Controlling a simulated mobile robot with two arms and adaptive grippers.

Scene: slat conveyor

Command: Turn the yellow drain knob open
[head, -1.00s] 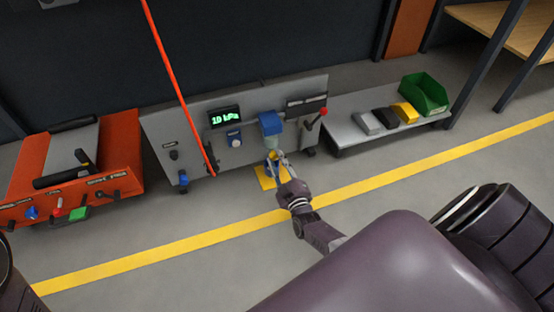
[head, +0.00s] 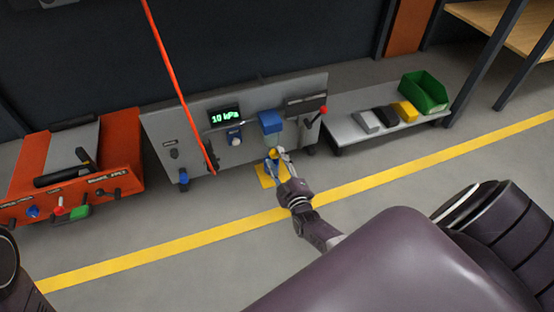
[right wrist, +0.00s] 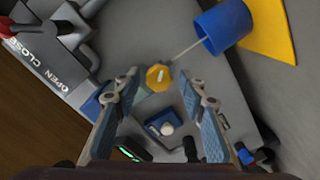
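The yellow drain knob (right wrist: 158,77) sits under the clear bowl of the blue-topped unit (head: 270,122) on the grey panel. In the right wrist view it is between the tips of my right gripper (right wrist: 158,82), with gaps visible on both sides. In the head view my right gripper (head: 281,155) reaches up to the knob from below right, its fingers apart. A blue cup (right wrist: 222,25) stands close by on a yellow mat (right wrist: 275,35). A thin pale line runs between the knob area and the cup. My left gripper is not visible.
A red-ended lever (head: 322,111) sticks out right of the unit. A red cable (head: 177,80) hangs before the panel, whose display (head: 224,117) reads 10 kPa. An orange cart (head: 120,150) stands left; a low bench (head: 345,133) with blocks and a green bin (head: 424,92) stands right.

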